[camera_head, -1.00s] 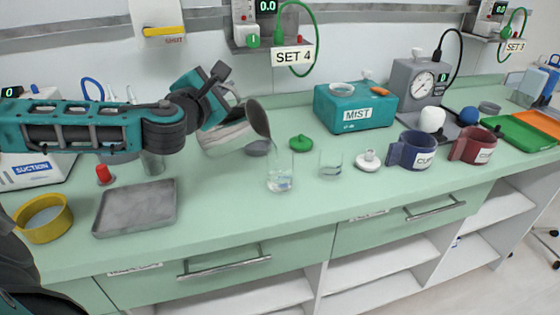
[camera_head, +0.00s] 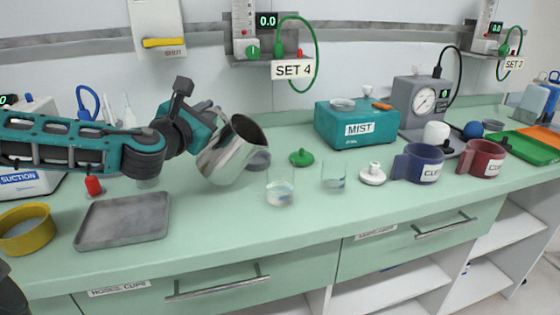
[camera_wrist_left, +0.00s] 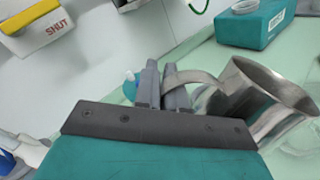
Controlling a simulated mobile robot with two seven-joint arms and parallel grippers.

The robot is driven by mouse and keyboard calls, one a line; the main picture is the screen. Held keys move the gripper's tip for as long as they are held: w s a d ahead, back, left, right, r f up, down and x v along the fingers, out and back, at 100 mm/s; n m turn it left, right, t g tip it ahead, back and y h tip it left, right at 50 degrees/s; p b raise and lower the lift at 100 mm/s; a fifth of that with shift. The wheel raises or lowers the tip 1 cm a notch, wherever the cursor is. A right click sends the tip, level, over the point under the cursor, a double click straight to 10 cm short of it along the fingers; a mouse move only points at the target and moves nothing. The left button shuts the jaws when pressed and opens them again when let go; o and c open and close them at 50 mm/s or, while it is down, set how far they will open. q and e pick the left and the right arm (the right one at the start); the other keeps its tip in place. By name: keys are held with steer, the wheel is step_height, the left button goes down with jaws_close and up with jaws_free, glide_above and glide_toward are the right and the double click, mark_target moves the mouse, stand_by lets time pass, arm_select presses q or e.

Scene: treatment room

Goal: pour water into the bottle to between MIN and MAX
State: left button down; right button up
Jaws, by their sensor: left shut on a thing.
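My left gripper (camera_head: 212,122) is shut on the handle of a shiny metal jug (camera_head: 228,158). The jug is held left of the bottle, tilted with its mouth up and to the right. In the left wrist view the fingers (camera_wrist_left: 163,88) clasp the handle of the jug (camera_wrist_left: 262,98). The clear bottle (camera_head: 280,188) stands upright and uncapped on the counter, with some water in its lower part. Its MIN and MAX marks are too small to read. A second clear vessel (camera_head: 333,176) with a little liquid stands to its right. My right gripper is out of view.
A green cap (camera_head: 301,158) lies behind the bottle, and a white knobbed piece (camera_head: 373,174) lies right of it. The teal MIST box (camera_head: 357,124) stands behind. Blue (camera_head: 418,163) and red (camera_head: 482,158) mugs stand right. A grey tray (camera_head: 124,220) lies left. The front counter is clear.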

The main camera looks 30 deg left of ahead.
arm_select(q)
steer(key=shift+s+a+f+n+b, duration=0.1)
steer(key=shift+a+f+n+b, duration=0.4)
steer(key=shift+b, duration=0.5)
steer(key=s+a+f+n+b, duration=0.2)
steer(key=a+n+b, duration=0.3)
steer(key=b, duration=0.4)
steer(key=shift+a+f+n, duration=0.25)
steer(key=shift+a+n, duration=0.05)
steer(key=shift+n, duration=0.6)
